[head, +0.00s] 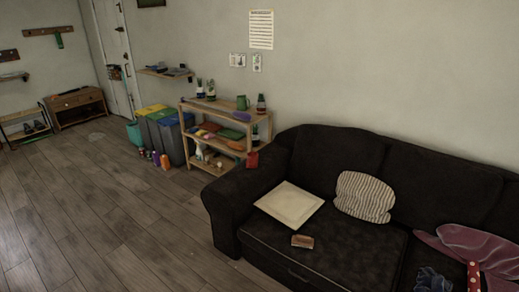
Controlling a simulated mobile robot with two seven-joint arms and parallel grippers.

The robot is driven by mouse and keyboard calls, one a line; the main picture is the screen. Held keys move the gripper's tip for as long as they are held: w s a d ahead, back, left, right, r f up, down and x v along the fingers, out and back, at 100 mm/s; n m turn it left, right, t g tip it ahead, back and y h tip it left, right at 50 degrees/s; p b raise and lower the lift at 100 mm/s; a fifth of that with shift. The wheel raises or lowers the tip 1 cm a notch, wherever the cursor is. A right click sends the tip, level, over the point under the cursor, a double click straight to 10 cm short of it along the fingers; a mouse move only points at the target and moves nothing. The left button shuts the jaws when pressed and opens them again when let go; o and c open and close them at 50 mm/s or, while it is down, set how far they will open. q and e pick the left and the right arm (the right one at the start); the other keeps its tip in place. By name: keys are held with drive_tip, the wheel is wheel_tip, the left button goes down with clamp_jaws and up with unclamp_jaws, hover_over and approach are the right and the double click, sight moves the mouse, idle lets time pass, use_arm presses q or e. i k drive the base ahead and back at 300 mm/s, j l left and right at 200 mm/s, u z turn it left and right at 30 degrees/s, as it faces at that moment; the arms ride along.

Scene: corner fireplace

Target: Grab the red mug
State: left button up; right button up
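A small red object (252,160) sits at the back end of the sofa's left arm, in front of the shelf. It may be the red mug, but it is too small for me to make out a handle. A green mug-like object (242,102) stands on the top board of the wooden shelf (217,104). Neither of my grippers is in view.
The dark sofa (330,250) fills the right side. On it lie a cream square board (289,205), a striped cushion (364,197), a brown block (302,241) and purple cloth (470,245). Coloured bins (170,135) stand left of the shelf.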

sight(252, 161)
drive_tip(key=i+j, duration=0.15)
drive_tip(key=j, duration=0.2)
drive_tip(key=i+j+u, duration=0.1)
drive_tip(key=j, duration=0.3)
drive_tip(key=i+j+u, duration=0.45)
drive_tip(key=i+j, duration=0.3)
drive_tip(key=i+j+u, duration=0.15)
drive_tip(key=i+u, duration=0.25)
drive_tip(key=i, duration=0.35)
drive_tip(key=i+u, duration=0.4)
drive_tip(key=i, duration=0.35)
drive_tip(key=i+j, duration=0.1)
drive_tip(key=i, duration=0.65)
drive_tip(key=i+j, duration=0.1)
drive_tip(key=i, duration=0.65)
drive_tip(key=i+l+z, duration=0.15)
drive_tip(key=i+z, duration=0.55)
drive_tip(key=z, duration=0.25)
drive_tip(key=i+z, duration=0.45)
drive_tip(key=i+l+z, duration=0.1)
drive_tip(key=i+z, duration=0.15)
drive_tip(key=z, duration=0.25)
drive_tip(key=i+z, duration=0.25)
drive_tip(key=z, duration=0.25)
drive_tip(key=i+j+z, duration=0.1)
drive_tip(key=i+z, duration=0.2)
drive_tip(key=z, duration=0.15)
